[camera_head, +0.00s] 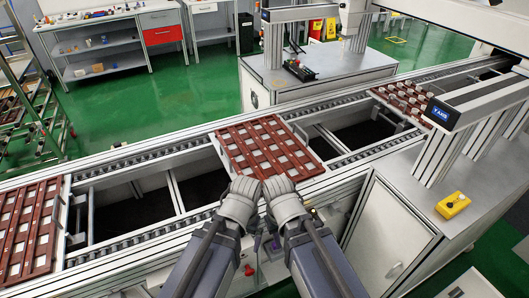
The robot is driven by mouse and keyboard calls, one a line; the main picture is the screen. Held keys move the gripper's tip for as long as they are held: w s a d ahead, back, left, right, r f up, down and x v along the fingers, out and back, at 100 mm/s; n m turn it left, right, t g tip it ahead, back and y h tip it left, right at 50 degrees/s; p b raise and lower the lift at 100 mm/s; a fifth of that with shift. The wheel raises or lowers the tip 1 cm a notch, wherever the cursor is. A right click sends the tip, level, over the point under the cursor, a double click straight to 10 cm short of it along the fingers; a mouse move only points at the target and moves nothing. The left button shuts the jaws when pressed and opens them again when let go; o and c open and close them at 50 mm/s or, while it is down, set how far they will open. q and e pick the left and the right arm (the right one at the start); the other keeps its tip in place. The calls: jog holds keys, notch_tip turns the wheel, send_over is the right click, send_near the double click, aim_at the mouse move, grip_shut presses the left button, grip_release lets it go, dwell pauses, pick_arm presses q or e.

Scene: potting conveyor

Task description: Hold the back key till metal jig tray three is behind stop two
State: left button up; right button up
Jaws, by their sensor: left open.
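Three reddish-brown jig trays with pale metal squares sit on the conveyor: one at the left (14,262), one in the middle (268,122), one at the far right (424,91). I cannot read numbers on them. My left gripper (241,187) and my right gripper (278,186) are side by side at the middle tray's near edge, seen from behind. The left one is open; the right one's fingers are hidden. I cannot make out the keys or which stop is which. A small red button (249,270) shows on the conveyor's front, below the grippers.
The conveyor has open gaps between the trays. A grey gantry (478,101) crosses the belt at right. A yellow box (453,205) lies on the grey bench at right. A workstation (310,84) stands behind the conveyor; green floor is beyond.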

grip_shut()
dwell(1.4)
